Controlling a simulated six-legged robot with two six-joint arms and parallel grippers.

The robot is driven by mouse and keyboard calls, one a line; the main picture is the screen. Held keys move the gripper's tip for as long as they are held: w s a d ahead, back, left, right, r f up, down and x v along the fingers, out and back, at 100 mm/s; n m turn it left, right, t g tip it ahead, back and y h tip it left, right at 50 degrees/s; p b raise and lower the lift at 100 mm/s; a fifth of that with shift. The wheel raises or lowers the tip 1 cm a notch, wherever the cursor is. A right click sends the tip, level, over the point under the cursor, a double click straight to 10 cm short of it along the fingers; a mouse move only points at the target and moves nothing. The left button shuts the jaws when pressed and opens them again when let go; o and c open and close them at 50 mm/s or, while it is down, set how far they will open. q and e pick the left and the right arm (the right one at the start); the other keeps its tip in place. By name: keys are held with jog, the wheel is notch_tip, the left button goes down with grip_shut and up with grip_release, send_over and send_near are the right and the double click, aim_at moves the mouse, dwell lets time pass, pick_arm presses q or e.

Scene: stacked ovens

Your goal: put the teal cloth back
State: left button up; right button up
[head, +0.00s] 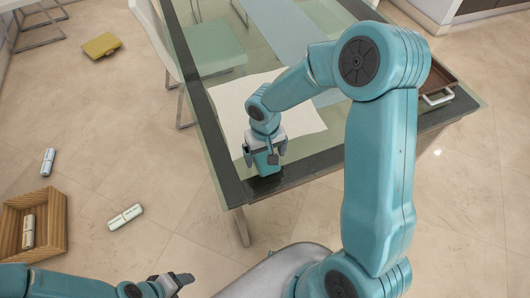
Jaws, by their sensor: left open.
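A small teal piece (264,165), which looks like the folded teal cloth, is between the fingers of my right gripper (262,158). My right gripper points down over the near left corner of the glass table (216,152) and appears shut on the teal piece. The piece is at or just above the dark table border; contact is hard to tell. My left gripper (181,280) is open and empty, low at the bottom of the view, away from the table.
A white sheet (235,100) and a pale blue runner (285,32) lie on the table. A brown tray (430,77) is at its right. On the floor are a wooden crate (62,222) holding a roll, loose rolls (125,217), and a yellow item (101,45). Chairs stand behind.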

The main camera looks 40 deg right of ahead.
aim_at(265, 157)
jog(key=shift+r, duration=0.25)
notch_tip(265, 157, up, 12)
jog(key=p, duration=0.1)
jog(key=shift+f, duration=0.15)
jog(key=shift+s, duration=0.15)
dwell(0.5)
